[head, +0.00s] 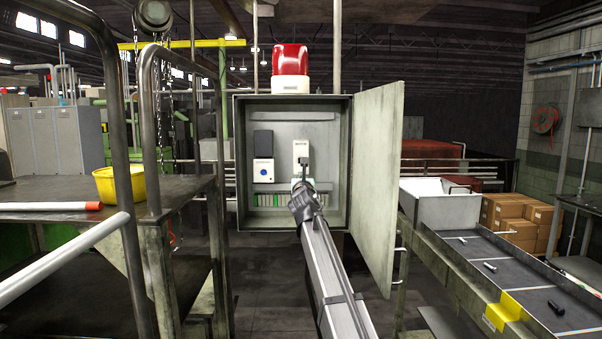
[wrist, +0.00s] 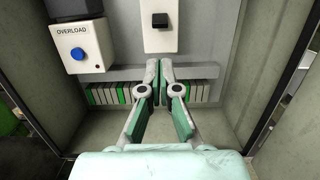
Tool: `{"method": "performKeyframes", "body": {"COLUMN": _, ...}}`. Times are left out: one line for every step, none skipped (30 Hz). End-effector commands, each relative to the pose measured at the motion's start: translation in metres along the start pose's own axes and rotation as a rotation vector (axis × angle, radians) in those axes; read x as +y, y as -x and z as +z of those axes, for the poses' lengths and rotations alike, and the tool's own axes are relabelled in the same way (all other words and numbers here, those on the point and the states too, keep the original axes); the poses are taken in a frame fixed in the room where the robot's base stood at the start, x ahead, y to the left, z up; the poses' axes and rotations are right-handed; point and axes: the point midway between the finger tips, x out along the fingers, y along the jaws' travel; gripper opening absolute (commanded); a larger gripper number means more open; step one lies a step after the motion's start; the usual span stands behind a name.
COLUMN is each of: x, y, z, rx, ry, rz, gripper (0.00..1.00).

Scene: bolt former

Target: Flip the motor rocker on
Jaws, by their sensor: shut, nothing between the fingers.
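The motor rocker (wrist: 160,20) is a small black switch on a white box. In the head view the white box labelled MOTOR (head: 300,149) sits inside the open grey cabinet (head: 340,170), with a dark rocker part just above my arm. My gripper (wrist: 166,66) is shut and empty, its fingertips together below the rocker and apart from it in the wrist view. In the head view my gripper (head: 303,185) is inside the cabinet opening, in front of its lower part. Whether the fingertips touch the box cannot be told.
A white OVERLOAD box (wrist: 80,45) with a blue button is left of the motor box. A terminal strip (wrist: 110,94) runs below. The cabinet door (head: 378,190) stands open at the right. A red beacon (head: 291,62) is on top. A conveyor (head: 510,270) is at the right.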

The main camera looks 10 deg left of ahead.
Motion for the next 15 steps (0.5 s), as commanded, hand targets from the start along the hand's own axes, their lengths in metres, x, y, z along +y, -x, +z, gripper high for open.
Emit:
{"method": "performKeyframes", "body": {"x": 0.0, "y": -0.004, "z": 0.001, "rx": 0.0, "ry": 0.0, "rz": 0.0, "gripper": 0.0}}
{"method": "performKeyframes", "body": {"x": 0.0, "y": -0.006, "z": 0.001, "rx": 0.0, "ry": 0.0, "rz": 0.0, "gripper": 0.0}}
{"method": "performKeyframes", "body": {"x": 0.0, "y": -0.009, "z": 0.001, "rx": 0.0, "ry": 0.0, "rz": 0.0, "gripper": 0.0}}
{"method": "performKeyframes", "body": {"x": 0.0, "y": -0.013, "z": 0.001, "rx": 0.0, "ry": 0.0, "rz": -0.001, "gripper": 0.0}}
{"method": "performKeyframes", "body": {"x": 0.0, "y": -0.016, "z": 0.001, "rx": 0.0, "ry": 0.0, "rz": -0.001, "gripper": 0.0}}
{"method": "performKeyframes", "body": {"x": 0.0, "y": -0.021, "z": 0.002, "rx": 0.001, "ry": 0.0, "rz": -0.001, "gripper": 0.0}}
{"method": "performKeyframes", "body": {"x": 0.0, "y": -0.025, "z": 0.002, "rx": 0.001, "ry": 0.001, "rz": -0.001, "gripper": 0.0}}
{"method": "performKeyframes", "body": {"x": 0.0, "y": -0.03, "z": 0.002, "rx": 0.001, "ry": 0.001, "rz": -0.001, "gripper": 0.0}}
{"method": "performKeyframes", "body": {"x": 0.0, "y": -0.036, "z": 0.002, "rx": 0.001, "ry": 0.001, "rz": -0.001, "gripper": 0.0}}
{"method": "performKeyframes", "body": {"x": 0.0, "y": -0.041, "z": 0.002, "rx": 0.001, "ry": 0.001, "rz": -0.001, "gripper": 0.0}}
{"method": "performKeyframes", "body": {"x": 0.001, "y": -0.046, "z": 0.002, "rx": 0.001, "ry": 0.001, "rz": 0.0, "gripper": 0.0}}
{"method": "performKeyframes", "body": {"x": 0.001, "y": -0.053, "z": 0.002, "rx": 0.001, "ry": 0.001, "rz": 0.0, "gripper": 0.0}}
{"method": "performKeyframes", "body": {"x": 0.001, "y": -0.059, "z": 0.002, "rx": 0.001, "ry": 0.0, "rz": 0.0, "gripper": 0.0}}
{"method": "performKeyframes", "body": {"x": 0.001, "y": -0.064, "z": 0.002, "rx": 0.001, "ry": 0.0, "rz": 0.0, "gripper": 0.0}}
{"method": "performKeyframes", "body": {"x": 0.001, "y": -0.07, "z": 0.002, "rx": 0.001, "ry": -0.001, "rz": 0.0, "gripper": 0.0}}
